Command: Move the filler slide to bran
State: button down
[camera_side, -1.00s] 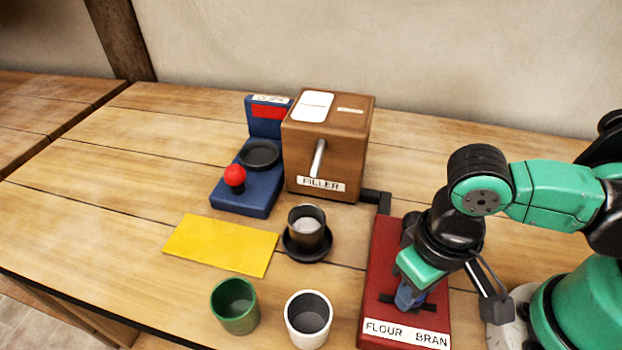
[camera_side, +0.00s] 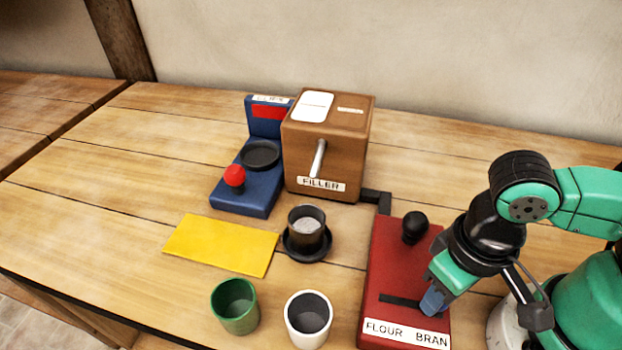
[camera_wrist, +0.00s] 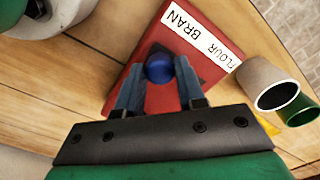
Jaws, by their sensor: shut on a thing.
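The red slide box (camera_side: 388,278) has a dark slot (camera_side: 399,301) and a label (camera_side: 406,333) reading FLOUR on the left and BRAN on the right. My gripper (camera_side: 432,302) is over the slot's right end, on the BRAN side. In the wrist view, my gripper (camera_wrist: 158,80) is shut on the round blue slide knob (camera_wrist: 158,68), with a finger on each side. The knob is hidden by the fingers in the side view. The brown filler (camera_side: 328,148) stands behind the box to the left.
A black knob (camera_side: 414,226) stands at the box's back. A dark cup (camera_side: 306,232) sits on a black round base before the filler. A green cup (camera_side: 235,308), a white cup (camera_side: 308,322), a yellow mat (camera_side: 220,244) and a blue device (camera_side: 247,190) are further left.

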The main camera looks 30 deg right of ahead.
jog(key=c, duration=0.5)
grip_release()
jog(key=shift+s+d, duration=0.15)
jog(key=shift+d, duration=0.1)
jog(key=shift+c, duration=0.2)
jog(key=shift+a, duration=0.1)
jog(key=shift+r, duration=2.75)
jog(key=w+d+r+t, duration=0.2)
jog(key=w+d+t, duration=0.5)
jog(key=w+d, duration=0.3)
jog(key=w, duration=0.4)
jog(key=shift+w+r, duration=0.25)
jog(key=shift+w, duration=0.05)
